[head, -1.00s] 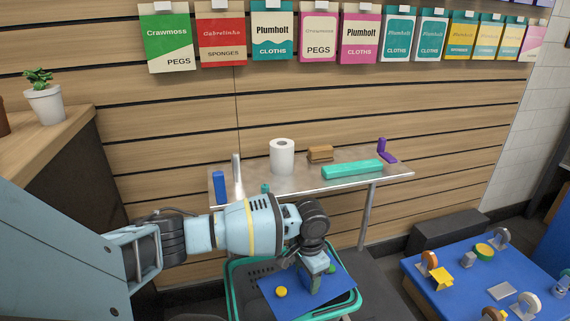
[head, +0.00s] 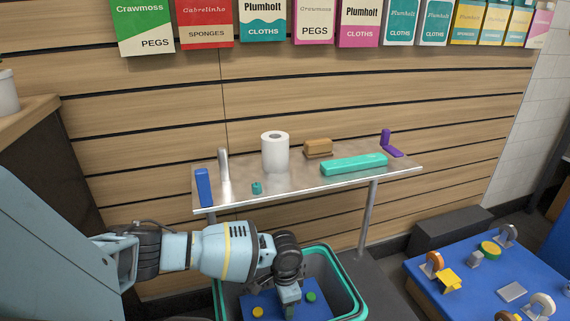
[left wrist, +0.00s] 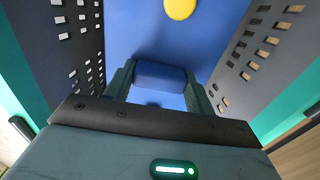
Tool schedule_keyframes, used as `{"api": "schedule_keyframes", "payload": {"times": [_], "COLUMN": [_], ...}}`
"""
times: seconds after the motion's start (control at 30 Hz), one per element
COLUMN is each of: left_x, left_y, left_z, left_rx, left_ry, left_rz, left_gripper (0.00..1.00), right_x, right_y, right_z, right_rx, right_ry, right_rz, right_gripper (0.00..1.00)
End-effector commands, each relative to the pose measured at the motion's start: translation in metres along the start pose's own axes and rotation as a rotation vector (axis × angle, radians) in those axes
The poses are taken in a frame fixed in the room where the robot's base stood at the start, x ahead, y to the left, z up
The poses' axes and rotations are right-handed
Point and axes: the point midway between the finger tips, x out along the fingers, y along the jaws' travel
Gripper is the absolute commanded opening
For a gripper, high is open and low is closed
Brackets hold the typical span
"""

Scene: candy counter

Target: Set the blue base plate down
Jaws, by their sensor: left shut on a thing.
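The blue base plate (head: 272,303) is inside the dark basket with a teal rim (head: 347,272). A yellow knob (head: 258,312) and a green knob (head: 311,296) sit on the plate. My left gripper (head: 290,304) points down over the plate. In the left wrist view its fingers (left wrist: 158,90) are shut on a blue raised grip (left wrist: 158,75) on the plate (left wrist: 135,30). The basket's slotted walls (left wrist: 225,50) rise on both sides. Whether the plate touches the basket floor cannot be seen. My right gripper is not in view.
A metal shelf (head: 290,184) behind the basket holds a paper roll (head: 275,152), a teal bar (head: 354,164) and small items. A blue table (head: 470,295) with several loose parts stands at the right.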

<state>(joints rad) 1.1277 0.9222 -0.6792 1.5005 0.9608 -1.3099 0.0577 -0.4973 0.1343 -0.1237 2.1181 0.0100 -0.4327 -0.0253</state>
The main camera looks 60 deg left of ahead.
Motion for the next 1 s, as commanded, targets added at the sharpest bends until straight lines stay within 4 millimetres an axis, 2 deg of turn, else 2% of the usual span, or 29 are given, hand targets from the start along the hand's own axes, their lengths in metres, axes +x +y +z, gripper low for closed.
{"api": "schedule_keyframes", "payload": {"times": [0.17, 0.5, 0.67, 0.77, 1.0], "left_x": [0.004, 0.05, 0.05, 0.056, 0.093], "left_y": [0.0, -0.001, -0.001, -0.001, 0.0], "left_z": [0.0, 0.0, -0.001, 0.0, 0.0], "left_rx": [0.0, -0.001, -0.001, -0.001, -0.002], "left_ry": [0.0, -0.002, 0.001, 0.0, -0.002], "left_rz": [0.0, -0.001, -0.001, -0.001, 0.0], "left_gripper": [0.29, 0.29, 0.29, 0.29, 0.29], "right_x": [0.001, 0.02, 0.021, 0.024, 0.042], "right_y": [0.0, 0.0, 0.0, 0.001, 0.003], "right_z": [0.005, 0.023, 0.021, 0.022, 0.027], "right_rx": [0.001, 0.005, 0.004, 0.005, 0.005], "right_ry": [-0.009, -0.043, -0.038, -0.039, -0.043], "right_rz": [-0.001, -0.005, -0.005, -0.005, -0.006], "right_gripper": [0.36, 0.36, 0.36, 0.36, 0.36]}}
